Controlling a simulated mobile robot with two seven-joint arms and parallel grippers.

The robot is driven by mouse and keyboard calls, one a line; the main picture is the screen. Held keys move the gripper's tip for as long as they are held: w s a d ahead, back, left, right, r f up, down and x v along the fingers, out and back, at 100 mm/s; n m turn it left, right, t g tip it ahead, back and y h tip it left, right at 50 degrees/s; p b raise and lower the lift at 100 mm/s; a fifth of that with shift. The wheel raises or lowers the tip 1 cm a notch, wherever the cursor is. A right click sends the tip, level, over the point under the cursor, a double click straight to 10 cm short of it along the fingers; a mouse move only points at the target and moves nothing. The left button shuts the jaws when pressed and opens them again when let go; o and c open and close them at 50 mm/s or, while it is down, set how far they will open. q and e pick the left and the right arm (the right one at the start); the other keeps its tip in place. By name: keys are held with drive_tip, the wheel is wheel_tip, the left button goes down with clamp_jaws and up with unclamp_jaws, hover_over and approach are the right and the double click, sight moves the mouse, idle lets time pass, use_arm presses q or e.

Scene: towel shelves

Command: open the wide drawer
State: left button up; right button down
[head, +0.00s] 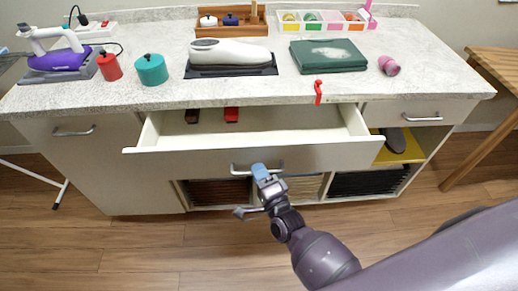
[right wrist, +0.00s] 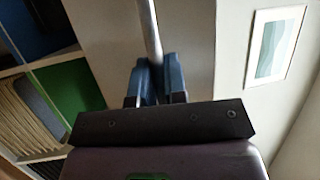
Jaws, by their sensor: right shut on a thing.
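The wide drawer (head: 300,155) is pulled out from under the counter, and its inside shows from above. Two small red-and-dark items (head: 231,115) lie near its back left. Its silver bar handle (head: 240,170) is on the front panel. My right gripper (head: 262,174) is at the right part of this handle, its blue fingers shut on the bar. In the right wrist view the fingers (right wrist: 156,82) close around the handle bar (right wrist: 150,35). My left gripper is not in view.
The counter (head: 160,95) holds an iron (head: 62,60), red and teal pots, a white device (head: 230,52) and a green folded cloth (head: 328,56). Shelves with stacked towels (head: 368,182) lie below the drawer. A wooden table (head: 498,68) stands at right. Floor in front is clear.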

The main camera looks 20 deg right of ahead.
use_arm(q)
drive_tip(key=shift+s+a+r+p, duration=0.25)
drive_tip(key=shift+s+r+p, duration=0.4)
drive_tip(key=shift+p, duration=0.55)
use_arm(e)
drive_tip(key=s+a, duration=0.2)
drive_tip(key=s, duration=0.6)
drive_tip(key=s+a, duration=0.2)
drive_tip(key=s, duration=0.6)
drive_tip(key=shift+s+a, duration=0.2)
drive_tip(key=shift+a, duration=0.15)
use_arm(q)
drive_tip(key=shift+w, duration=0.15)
use_arm(e)
drive_tip(key=c, duration=1.4)
unclamp_jaws()
drive_tip(key=shift+o, duration=1.1)
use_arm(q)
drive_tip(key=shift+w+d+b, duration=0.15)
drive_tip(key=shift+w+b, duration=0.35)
use_arm(e)
drive_tip(key=v, duration=1)
drive_tip(key=shift+s, duration=0.35)
